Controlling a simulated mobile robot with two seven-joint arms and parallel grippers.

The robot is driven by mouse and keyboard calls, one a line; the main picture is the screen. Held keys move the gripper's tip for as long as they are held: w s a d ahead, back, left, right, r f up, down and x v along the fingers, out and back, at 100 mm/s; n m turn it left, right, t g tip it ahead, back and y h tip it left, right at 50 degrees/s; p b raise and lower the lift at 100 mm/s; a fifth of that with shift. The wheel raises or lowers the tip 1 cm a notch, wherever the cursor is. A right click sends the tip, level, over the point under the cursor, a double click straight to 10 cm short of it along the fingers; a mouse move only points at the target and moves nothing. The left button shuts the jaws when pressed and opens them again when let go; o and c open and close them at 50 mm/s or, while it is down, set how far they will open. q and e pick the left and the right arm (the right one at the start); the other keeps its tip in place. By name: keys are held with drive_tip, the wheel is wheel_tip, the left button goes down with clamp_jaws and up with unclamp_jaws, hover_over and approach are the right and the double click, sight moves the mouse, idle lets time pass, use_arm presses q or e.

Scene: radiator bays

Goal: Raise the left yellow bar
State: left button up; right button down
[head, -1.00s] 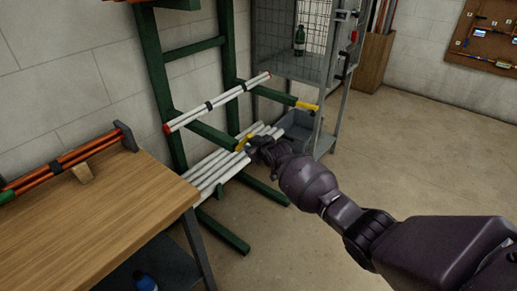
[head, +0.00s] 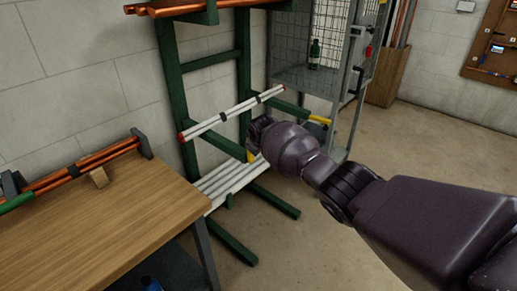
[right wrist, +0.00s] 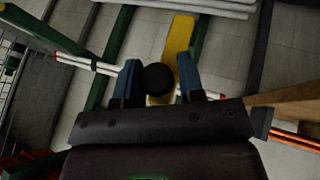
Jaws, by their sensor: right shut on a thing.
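The left yellow bar (head: 251,156) is at the front end of a green arm of the rack (head: 172,95). In the right wrist view the yellow bar (right wrist: 178,45) runs away beyond my fingers, with a round black knob (right wrist: 159,79) in front of it. My right gripper (right wrist: 157,68) has its two blue-tipped fingers on either side of this knob, shut on it. In the head view my right gripper (head: 260,130) is just above the left yellow bar, its fingertips mostly hidden by the wrist. The right yellow bar (head: 320,120) lies farther right. My left gripper is out of view.
White tubes (head: 232,111) lie across the green arms, and more white tubes (head: 225,182) lie on the low level. A wooden bench (head: 110,215) stands at the left front, a wire cage (head: 305,78) behind the rack. The floor (head: 430,140) at the right is clear.

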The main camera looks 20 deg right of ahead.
drive_tip(key=shift+w+d+r, duration=0.2)
drive_tip(key=shift+d+r, duration=0.1)
drive_tip(key=c, duration=1.1)
unclamp_jaws()
drive_tip(key=shift+o, duration=1.4)
drive_tip(key=shift+f, duration=0.1)
drive_tip(key=shift+a, duration=0.1)
